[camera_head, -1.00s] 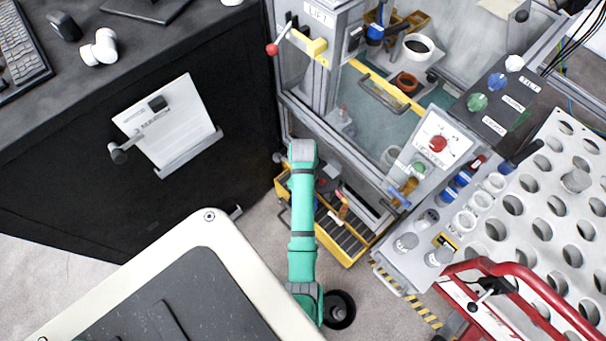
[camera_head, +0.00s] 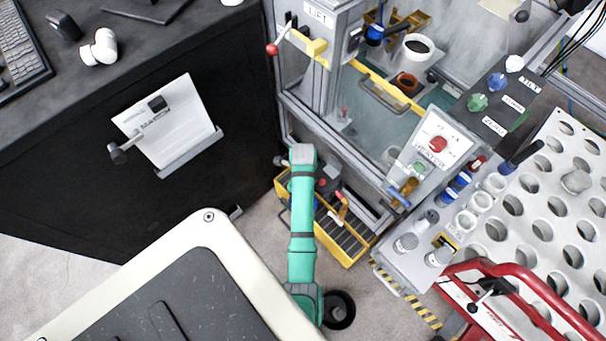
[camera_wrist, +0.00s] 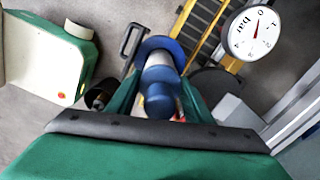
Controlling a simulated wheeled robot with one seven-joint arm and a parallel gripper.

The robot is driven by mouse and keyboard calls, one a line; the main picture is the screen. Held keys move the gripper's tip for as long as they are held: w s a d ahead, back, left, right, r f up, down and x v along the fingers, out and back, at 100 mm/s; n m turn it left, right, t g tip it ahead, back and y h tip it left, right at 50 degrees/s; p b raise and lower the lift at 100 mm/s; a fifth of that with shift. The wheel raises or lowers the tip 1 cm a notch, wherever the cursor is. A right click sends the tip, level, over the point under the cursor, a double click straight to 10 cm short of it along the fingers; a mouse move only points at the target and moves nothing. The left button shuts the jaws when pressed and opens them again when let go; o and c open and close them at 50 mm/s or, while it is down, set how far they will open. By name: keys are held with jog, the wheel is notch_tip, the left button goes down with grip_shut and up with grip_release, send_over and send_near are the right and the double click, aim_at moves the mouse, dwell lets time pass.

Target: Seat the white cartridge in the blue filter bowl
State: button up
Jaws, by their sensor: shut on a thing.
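My gripper (camera_wrist: 160,92) shows in the wrist view, its green fingers shut on a blue-and-pale cylindrical part (camera_wrist: 158,76). This part has a wide blue flange at its far end, a pale middle and a blue near end. I cannot tell whether it is the cartridge, the bowl or both together. In the head view my arm hangs over the floor beside the yellow tote, and my gripper is hidden there. A blue part (camera_head: 375,34) stands inside the machine enclosure; I cannot tell if it is the filter bowl. No separate white cartridge can be made out for certain.
The yellow tote (camera_head: 351,259) lies on the floor below the machine and shows in the wrist view (camera_wrist: 204,32). A round pressure gauge (camera_wrist: 256,32) is at the upper right there. A perforated white rack (camera_head: 548,228) and red handle (camera_head: 491,268) stand at right.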

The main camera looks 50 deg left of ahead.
jog(key=shift+f, duration=1.7)
jog(key=shift+s+f, duration=0.1)
jog(key=shift+f, duration=2.9)
jog(key=o, duration=1)
jog(key=shift+o, duration=0.2)
jog(key=shift+w+d+f, duration=0.1)
jog(key=shift+w+d, duration=0.1)
jog(key=shift+w, duration=0.1)
notch_tip(320, 180, up, 14)
jog(key=shift+a+f, duration=0.15)
jog(key=shift+s+r, duration=0.15)
jog(key=shift+r, duration=1.35)
jog(key=shift+s+r, duration=0.1)
jog(key=shift+r, duration=1.35)
